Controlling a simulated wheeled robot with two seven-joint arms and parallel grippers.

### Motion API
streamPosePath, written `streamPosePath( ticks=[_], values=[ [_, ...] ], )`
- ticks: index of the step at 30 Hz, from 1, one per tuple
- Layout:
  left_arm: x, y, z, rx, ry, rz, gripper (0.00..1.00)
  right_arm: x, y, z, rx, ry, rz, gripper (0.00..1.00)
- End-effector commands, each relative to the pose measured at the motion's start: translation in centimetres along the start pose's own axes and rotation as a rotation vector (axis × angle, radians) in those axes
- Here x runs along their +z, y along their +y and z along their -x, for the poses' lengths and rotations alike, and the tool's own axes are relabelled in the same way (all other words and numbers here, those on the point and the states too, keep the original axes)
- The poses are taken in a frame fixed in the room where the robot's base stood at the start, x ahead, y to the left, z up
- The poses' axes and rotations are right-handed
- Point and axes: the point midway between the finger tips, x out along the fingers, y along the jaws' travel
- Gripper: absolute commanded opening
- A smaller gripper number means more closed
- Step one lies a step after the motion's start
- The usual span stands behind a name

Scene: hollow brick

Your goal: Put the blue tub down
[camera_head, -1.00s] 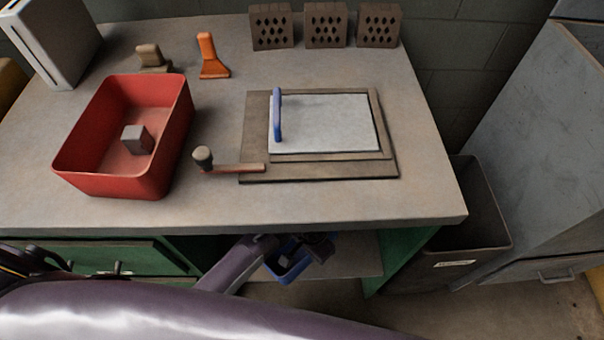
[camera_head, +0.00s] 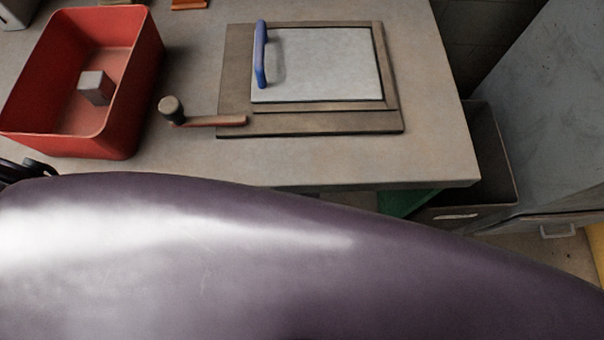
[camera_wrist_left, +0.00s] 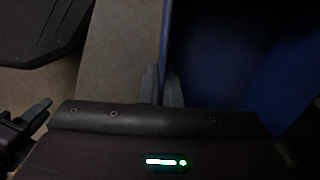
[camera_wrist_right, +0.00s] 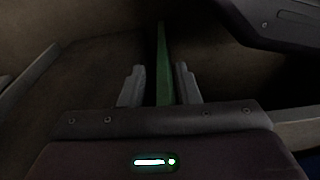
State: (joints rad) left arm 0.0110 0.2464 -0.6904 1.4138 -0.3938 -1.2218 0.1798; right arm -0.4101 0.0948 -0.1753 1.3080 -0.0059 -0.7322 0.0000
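The blue tub (camera_wrist_left: 235,55) fills the right of the left wrist view, dark and partly in shadow. My left gripper (camera_wrist_left: 161,88) has its fingers close together on the tub's near wall, one on each side. I cannot tell whether the tub's bottom touches anything.
The workbench (camera_head: 300,170) bears a red bin (camera_head: 125,110) with a grey block (camera_head: 96,88) inside, and a wooden frame (camera_head: 310,122) with a blue-handled white plate (camera_head: 330,65). A grey waste bin (camera_head: 497,150) stands right of the bench.

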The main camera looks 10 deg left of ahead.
Motion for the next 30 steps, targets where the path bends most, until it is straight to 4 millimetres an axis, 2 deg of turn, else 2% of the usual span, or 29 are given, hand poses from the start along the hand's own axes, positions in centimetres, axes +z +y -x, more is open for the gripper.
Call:
streamPosePath(
  ticks=[3,10,15,16,25,27,30],
  values=[
    [-0.1,0.0,-1.2,-0.001,0.002,0.001,0.00,-0.6,-0.2,0.7,-0.005,-0.004,0.004,0.29],
    [-0.1,0.1,-1.2,0.000,0.003,0.001,0.00,-0.8,-0.3,1.0,-0.006,-0.007,0.005,0.29],
    [0.0,0.1,-1.2,0.000,0.002,0.001,0.23,-0.8,-0.3,0.9,-0.006,-0.006,0.005,0.29],
    [0.0,0.1,-1.2,0.000,0.002,0.001,0.25,-0.8,-0.3,0.9,-0.006,-0.006,0.005,0.29],
    [-0.1,0.1,-1.0,0.000,0.002,0.001,0.25,-0.8,-0.3,1.1,-0.006,-0.005,0.006,0.29],
    [-0.1,0.1,-0.5,0.001,0.003,0.001,0.25,-0.8,-0.3,1.1,-0.005,0.002,0.005,0.29],
    [-0.1,0.1,0.7,0.001,0.003,0.002,0.25,0.4,0.1,-0.1,0.001,-0.003,-0.001,0.29]
  ],
)
